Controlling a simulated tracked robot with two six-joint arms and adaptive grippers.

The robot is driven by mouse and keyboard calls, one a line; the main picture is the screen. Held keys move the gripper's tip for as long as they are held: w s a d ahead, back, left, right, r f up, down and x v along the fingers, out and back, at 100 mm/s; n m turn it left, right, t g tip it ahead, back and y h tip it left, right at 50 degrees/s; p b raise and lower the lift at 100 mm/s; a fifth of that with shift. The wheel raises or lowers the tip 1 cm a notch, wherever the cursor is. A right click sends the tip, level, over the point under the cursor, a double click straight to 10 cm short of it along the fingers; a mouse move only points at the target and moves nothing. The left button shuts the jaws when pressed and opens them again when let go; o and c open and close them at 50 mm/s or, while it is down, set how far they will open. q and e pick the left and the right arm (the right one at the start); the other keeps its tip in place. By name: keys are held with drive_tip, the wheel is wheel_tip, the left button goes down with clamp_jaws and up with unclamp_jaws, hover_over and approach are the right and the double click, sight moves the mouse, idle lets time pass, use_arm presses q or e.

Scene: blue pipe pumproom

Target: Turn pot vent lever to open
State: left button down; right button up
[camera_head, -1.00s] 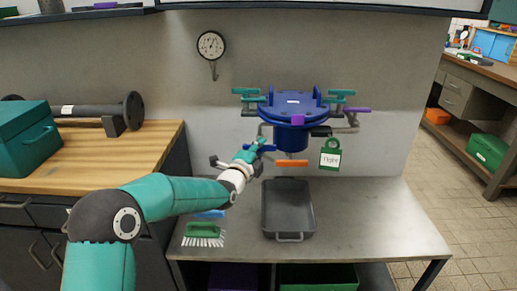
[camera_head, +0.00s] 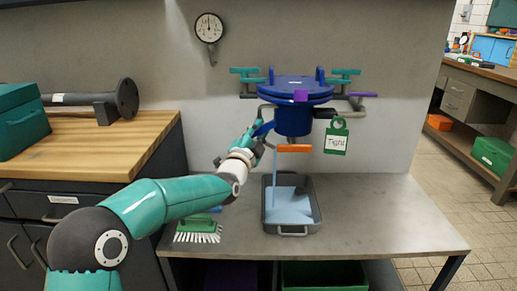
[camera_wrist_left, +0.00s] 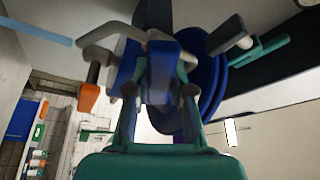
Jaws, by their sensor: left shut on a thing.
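The blue pot (camera_head: 293,118) hangs on the wall with its lid on. My left gripper (camera_head: 255,131) is shut on a blue lever (camera_head: 264,128) at the pot's left side, which stands tilted up. In the left wrist view the blue lever (camera_wrist_left: 164,72) sits between the fingers of my left gripper (camera_wrist_left: 160,95). A thin pale-blue stream (camera_head: 275,170) falls from the pipework below the pot; it also shows in the wrist view (camera_wrist_left: 38,30). An orange handle (camera_head: 294,148) lies level under the pot. My right gripper is not in view.
A grey tray (camera_head: 292,229) on the metal bench holds pale-blue liquid and a small dark shape. A green "Tight" tag (camera_head: 337,140) hangs right of the pot. A gauge (camera_head: 209,27) is on the wall. A green brush (camera_head: 197,228) lies left of the tray.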

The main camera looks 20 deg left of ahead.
use_arm(q)
drive_tip(key=n+y+b, duration=0.1)
drive_tip(key=n+b, duration=0.1)
drive_tip(key=f+n+t+b, duration=0.1)
drive_tip(key=n+b, duration=0.1)
drive_tip(key=shift+f+n+y, duration=0.1)
drive_tip(key=shift+n+y, duration=0.2)
drive_tip(key=shift+y, duration=0.1)
drive_tip(key=n+y+b, duration=0.1)
drive_tip(key=n, duration=0.1)
drive_tip(key=n+b, duration=0.2)
drive_tip(key=shift+w+d+n+t+y, duration=0.1)
drive_tip(key=shift+n+t+y, duration=0.2)
drive_tip(key=shift+n+y, duration=0.1)
drive_tip(key=n+y, duration=0.2)
drive_tip(key=n, duration=0.1)
drive_tip(key=shift+n+b, duration=0.3)
drive_tip(key=shift+r+n+y, duration=0.25)
drive_tip(key=shift+n+y, duration=0.75)
drive_tip(key=shift+n, duration=0.8)
drive_tip(key=c, duration=1)
unclamp_jaws()
drive_tip(key=shift+c, duration=0.2)
drive_tip(key=shift+o, duration=0.2)
drive_tip(key=shift+r, duration=0.2)
